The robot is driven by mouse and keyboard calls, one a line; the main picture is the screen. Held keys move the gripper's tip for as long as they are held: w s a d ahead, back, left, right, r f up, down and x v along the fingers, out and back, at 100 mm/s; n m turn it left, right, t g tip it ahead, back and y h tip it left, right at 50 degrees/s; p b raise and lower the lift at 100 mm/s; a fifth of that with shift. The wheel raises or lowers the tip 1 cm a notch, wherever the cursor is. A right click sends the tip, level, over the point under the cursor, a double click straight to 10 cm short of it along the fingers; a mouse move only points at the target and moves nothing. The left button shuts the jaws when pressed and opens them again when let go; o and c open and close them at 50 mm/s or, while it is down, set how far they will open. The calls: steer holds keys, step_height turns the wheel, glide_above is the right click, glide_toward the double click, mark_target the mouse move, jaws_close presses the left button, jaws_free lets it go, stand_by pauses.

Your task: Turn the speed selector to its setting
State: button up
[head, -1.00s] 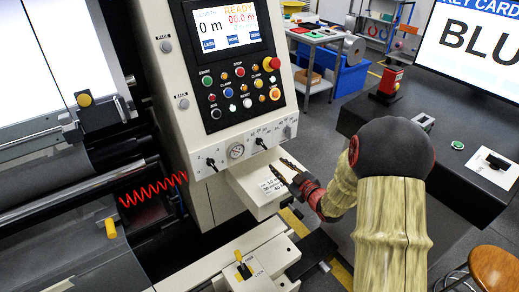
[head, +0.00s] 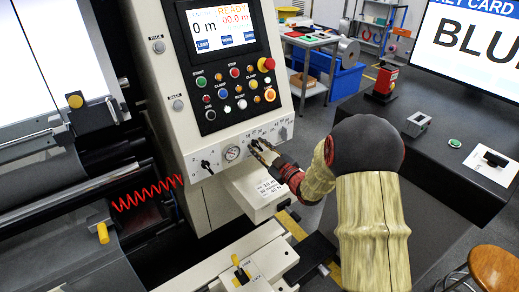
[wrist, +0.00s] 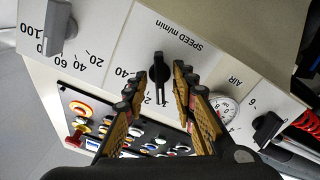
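The speed selector (wrist: 159,68) is a black knob on the cream panel marked "SPEED m/min". In the wrist view the panel lettering appears upside down, with 40 and other numbers around the knob. My gripper (wrist: 161,77) is open, its two fingers on either side of the knob with gaps showing. I cannot tell how deep they reach past it. In the head view my gripper (head: 258,149) is at the panel's lower strip and largely hides the selector. The pointer's exact setting is unclear.
A round gauge (wrist: 224,108) and another black knob (wrist: 268,127) sit right of the selector in the wrist view; a grey knob (wrist: 58,28) sits left. A white box (head: 254,190) with a printed label juts out below the panel. Push buttons and a screen (head: 221,30) are above.

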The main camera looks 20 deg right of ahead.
steer(key=c, duration=0.3)
jaws_close()
stand_by(0.3)
